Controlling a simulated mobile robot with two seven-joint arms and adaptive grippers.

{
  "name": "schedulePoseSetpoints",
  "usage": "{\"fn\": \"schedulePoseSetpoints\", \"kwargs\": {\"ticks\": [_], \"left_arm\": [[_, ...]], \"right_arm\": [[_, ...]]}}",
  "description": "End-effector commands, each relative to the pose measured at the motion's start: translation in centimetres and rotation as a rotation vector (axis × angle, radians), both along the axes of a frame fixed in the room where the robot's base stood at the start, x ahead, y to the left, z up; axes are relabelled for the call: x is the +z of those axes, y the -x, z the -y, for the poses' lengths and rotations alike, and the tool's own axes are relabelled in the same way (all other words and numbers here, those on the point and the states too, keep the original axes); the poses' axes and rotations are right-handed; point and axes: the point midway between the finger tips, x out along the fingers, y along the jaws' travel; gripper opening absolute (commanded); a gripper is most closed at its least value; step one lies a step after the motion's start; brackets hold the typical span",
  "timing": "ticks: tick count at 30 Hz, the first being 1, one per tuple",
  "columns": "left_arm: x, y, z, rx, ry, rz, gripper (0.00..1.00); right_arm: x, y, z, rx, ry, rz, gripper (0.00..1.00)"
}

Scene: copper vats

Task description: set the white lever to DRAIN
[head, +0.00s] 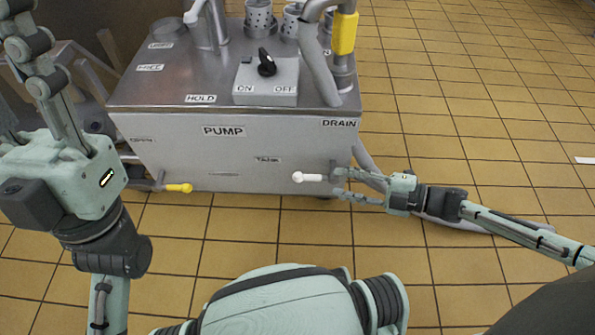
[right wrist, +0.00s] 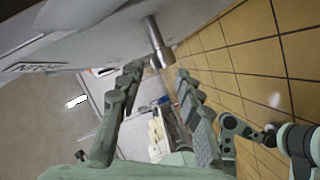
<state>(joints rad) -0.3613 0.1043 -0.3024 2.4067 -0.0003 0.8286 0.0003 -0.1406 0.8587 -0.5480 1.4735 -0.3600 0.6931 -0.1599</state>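The white lever (head: 308,177) is low on the right of the metal unit's front, its round white knob to the left. A DRAIN label (head: 340,123) is above it at the top right corner. My right gripper (head: 338,183) is open just right of the lever, fingertips pointing left and close to its right end. I cannot tell if they touch it. In the right wrist view, the open fingers (right wrist: 160,68) have a short metal stub (right wrist: 157,40) just beyond their tips. My left gripper (head: 30,45) is at the left edge, away from the lever; its opening is unclear.
The metal unit (head: 210,160) carries a PUMP label, an ON/OFF box (head: 266,80) with a black knob, and pipes on top. A yellow-tipped lever (head: 178,188) is at its lower left. A grey hose (head: 470,220) lies behind my right arm. Tiled floor is open at right.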

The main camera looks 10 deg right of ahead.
Motion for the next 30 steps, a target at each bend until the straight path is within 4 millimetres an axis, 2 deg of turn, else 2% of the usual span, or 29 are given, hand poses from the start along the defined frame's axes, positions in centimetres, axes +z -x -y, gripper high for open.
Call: {"fn": "schedulePoseSetpoints", "kwargs": {"ticks": [5, 9, 18, 29, 30], "left_arm": [[-0.1, 0.4, -0.1, 0.001, 0.007, 0.019, 0.35], [-0.3, 1.3, -0.5, 0.005, 0.023, 0.070, 0.35], [-0.1, 1.1, -0.4, 0.002, 0.010, 0.093, 0.35], [0.0, 1.1, -0.3, 0.002, 0.008, 0.096, 0.35], [0.0, 1.1, -0.3, 0.002, 0.008, 0.096, 0.35]], "right_arm": [[-0.3, -0.4, -0.6, 0.001, 0.000, -0.001, 0.35], [-0.7, -1.6, -2.4, 0.002, -0.001, 0.003, 0.35], [-1.7, -3.9, -5.7, 0.000, 0.000, 0.000, 0.35], [-1.8, -4.3, -6.2, 0.001, 0.001, -0.002, 0.35], [-1.8, -4.3, -6.2, 0.001, 0.001, -0.002, 0.33]]}}
